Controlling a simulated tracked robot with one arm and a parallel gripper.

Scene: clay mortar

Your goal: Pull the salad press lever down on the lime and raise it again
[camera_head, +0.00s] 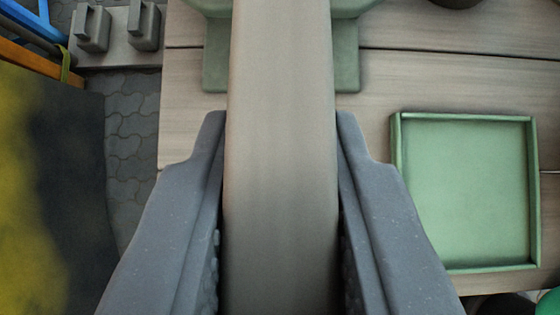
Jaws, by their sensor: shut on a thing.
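The press lever (281,130) is a wide beige-grey bar that runs from the top edge of the view down between my fingers. My gripper (281,150) is shut on it, with one dark grey finger against each side. Part of the green press body (346,62) shows behind the lever at the top. I do not see the lime; the lever and the frame edge may hide it.
A green square tray (465,190) lies on the wooden planked table (440,75) at the right and looks empty. Dark and green round things stand at the bottom right corner. At the left are a paved floor (128,130), a yellow and black panel (50,190) and grey blocks (115,30).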

